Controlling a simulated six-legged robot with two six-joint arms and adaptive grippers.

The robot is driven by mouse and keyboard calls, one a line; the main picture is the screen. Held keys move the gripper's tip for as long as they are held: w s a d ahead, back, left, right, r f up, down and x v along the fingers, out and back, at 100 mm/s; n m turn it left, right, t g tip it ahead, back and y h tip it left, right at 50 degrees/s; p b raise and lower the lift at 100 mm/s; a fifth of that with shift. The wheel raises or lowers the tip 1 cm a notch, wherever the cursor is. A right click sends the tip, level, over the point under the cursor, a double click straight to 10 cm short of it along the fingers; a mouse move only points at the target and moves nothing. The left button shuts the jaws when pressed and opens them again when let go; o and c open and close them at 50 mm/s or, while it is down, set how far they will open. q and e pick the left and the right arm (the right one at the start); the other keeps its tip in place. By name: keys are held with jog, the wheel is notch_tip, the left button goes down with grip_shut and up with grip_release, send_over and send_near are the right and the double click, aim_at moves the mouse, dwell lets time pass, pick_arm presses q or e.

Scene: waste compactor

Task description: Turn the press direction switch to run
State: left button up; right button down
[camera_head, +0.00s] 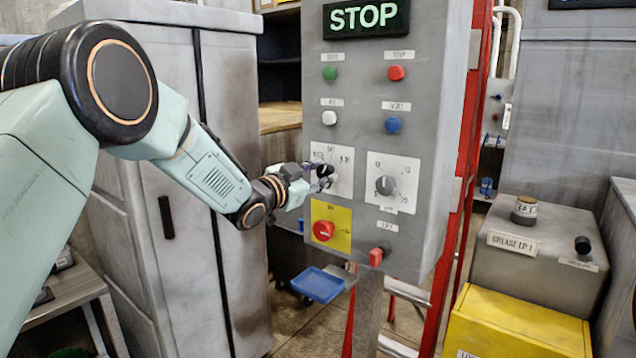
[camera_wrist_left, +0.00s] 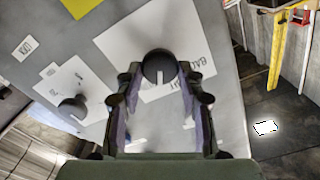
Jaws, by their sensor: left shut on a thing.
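The grey control panel (camera_head: 432,190) stands in the middle of the head view. A black rotary knob (camera_head: 325,171) sits on a white label plate (camera_head: 343,160) on the panel's left side. My left gripper (camera_head: 310,178) is at this knob, with its fingers closed on the knob's sides. In the left wrist view the round knob (camera_wrist_left: 159,67) lies between the two fingertips (camera_wrist_left: 156,80), and a white pointer line shows on it. The printed words on the plate are partly hidden by the fingers. My right gripper is not in view.
Another knob (camera_head: 386,186) on a white plate is to the right. A red knob (camera_head: 323,230) on a yellow plate is below. Green, red, white and blue buttons are above, under a STOP display (camera_head: 366,17). A grey cabinet (camera_head: 185,220) stands at left.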

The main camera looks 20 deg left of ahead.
pick_arm(q)
jog(key=shift+m+b, duration=1.55)
jog(key=shift+m, duration=0.75)
jog(key=o, duration=1.1)
jog(key=shift+d, duration=0.1)
jog(key=shift+o, duration=0.2)
jog(key=shift+s, duration=0.1)
jog(key=v, duration=1.2)
